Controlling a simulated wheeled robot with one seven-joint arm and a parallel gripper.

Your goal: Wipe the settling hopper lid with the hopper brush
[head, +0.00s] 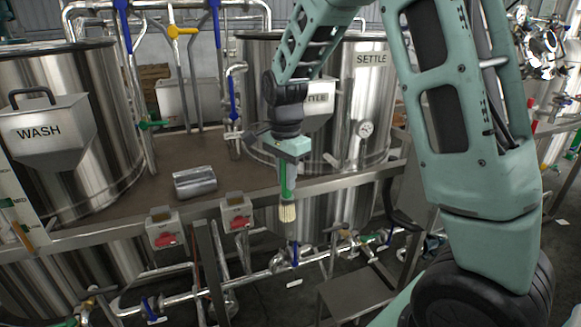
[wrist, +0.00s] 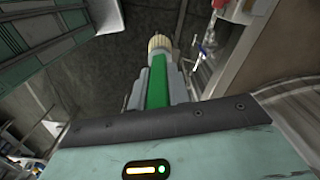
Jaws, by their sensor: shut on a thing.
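The hopper brush (head: 288,211) has a green handle and pale bristles that point down. My gripper (head: 287,180) is shut on its handle and holds it in front of the platform edge. In the wrist view the brush's green handle (wrist: 157,82) lies between the fingers, with the bristles beyond. The settling hopper (head: 318,115) is on the front of the SETTLE tank (head: 368,90). My arm covers much of this hopper, and its lid is mostly hidden. The brush is apart from the hopper, below it.
The WASH tank (head: 110,120) with its own handled hopper (head: 50,135) stands at left. A metal cylinder (head: 195,182) lies on the brown platform (head: 150,195). Two switch boxes with red parts (head: 163,230) are on the platform's front. Pipes and valves run below.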

